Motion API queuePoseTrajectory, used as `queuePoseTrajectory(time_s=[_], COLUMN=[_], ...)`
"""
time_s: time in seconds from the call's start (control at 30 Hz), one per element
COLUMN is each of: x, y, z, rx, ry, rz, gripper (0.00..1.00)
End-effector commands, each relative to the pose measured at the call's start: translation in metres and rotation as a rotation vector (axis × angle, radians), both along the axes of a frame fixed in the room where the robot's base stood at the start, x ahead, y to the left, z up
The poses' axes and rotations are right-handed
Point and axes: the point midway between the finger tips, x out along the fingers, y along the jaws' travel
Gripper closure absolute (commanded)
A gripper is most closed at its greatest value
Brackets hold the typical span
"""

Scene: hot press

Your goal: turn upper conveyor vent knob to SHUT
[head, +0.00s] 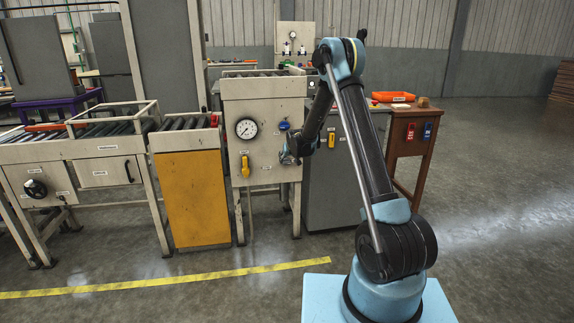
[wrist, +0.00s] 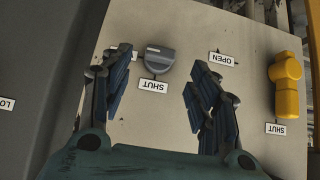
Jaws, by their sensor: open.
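A grey knob (wrist: 158,60) is on the pale panel in the wrist view. Its labels look upside down there: a SHUT label (wrist: 153,86) lies just below it in the picture and an OPEN label (wrist: 221,59) to its right. A third label beside the knob is partly hidden. I cannot tell which mark the knob points at. My gripper (wrist: 160,64) is open, with one finger on each side of the knob and visible gaps to it. In the head view my gripper (head: 289,151) is at the panel's right side and hides the knob.
The pale panel (head: 262,108) also carries a round gauge (head: 246,128), a blue knob (head: 284,125) above my gripper and a yellow handle (head: 245,165) to its left. An orange-yellow cabinet (head: 192,200) stands left. A grey cabinet (head: 332,190) stands right. Floor in front is clear.

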Motion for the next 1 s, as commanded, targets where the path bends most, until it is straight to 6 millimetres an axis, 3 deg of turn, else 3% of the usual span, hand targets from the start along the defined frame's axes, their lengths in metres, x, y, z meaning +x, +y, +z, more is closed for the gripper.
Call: queuePoseTrajectory(time_s=[0.4, 0.83, 1.0], x=[0.031, 0.035, 0.035], y=[0.009, 0.010, 0.010], z=[-0.033, -0.037, -0.037], rx=[0.000, 0.000, 0.000], ry=[0.000, 0.000, 0.000], rz=[0.000, 0.000, 0.000], gripper=[0.45, 0.45, 0.81])
